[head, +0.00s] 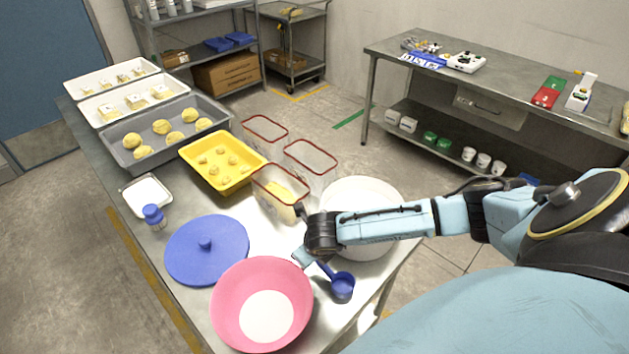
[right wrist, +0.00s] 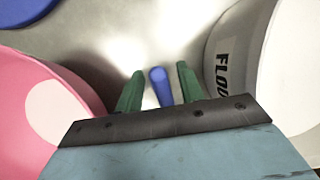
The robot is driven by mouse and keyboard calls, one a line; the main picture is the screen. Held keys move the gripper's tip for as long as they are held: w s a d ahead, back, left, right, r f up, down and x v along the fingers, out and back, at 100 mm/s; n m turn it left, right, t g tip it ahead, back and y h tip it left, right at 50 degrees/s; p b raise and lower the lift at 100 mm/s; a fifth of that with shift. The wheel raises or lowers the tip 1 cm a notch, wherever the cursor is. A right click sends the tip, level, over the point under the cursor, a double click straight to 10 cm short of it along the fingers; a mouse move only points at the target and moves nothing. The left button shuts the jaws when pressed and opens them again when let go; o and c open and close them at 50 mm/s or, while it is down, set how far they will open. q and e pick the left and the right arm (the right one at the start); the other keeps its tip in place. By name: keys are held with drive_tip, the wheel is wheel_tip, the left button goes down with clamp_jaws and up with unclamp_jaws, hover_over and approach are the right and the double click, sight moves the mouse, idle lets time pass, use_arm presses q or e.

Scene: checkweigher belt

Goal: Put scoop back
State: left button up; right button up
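A blue scoop (head: 342,286) lies on the steel table between the pink bowl and the white flour bin. Its handle points toward my right gripper, which hides part of it. In the right wrist view, the blue handle (right wrist: 160,85) lies between the two green fingers of my right gripper (right wrist: 159,70), with gaps on both sides. My right gripper is open. The white round flour bin (head: 376,190) stands behind my right forearm; its lettering shows in the right wrist view (right wrist: 222,65). My left gripper is in neither view.
A pink bowl (head: 226,310) stands left of the scoop, and a blue lid (head: 190,262) lies beyond it. Red-rimmed clear containers (head: 268,178), a yellow tray (head: 188,152) and a grey dough tray (head: 222,112) fill the table farther back. The table's right edge is close to the scoop.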

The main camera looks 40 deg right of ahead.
drive_tip(key=p+v, duration=0.1)
drive_tip(key=v, duration=1.2)
drive_tip(key=shift+a+r, duration=0.2)
drive_tip(key=shift+a, duration=0.1)
drive_tip(key=shift+w, duration=0.1)
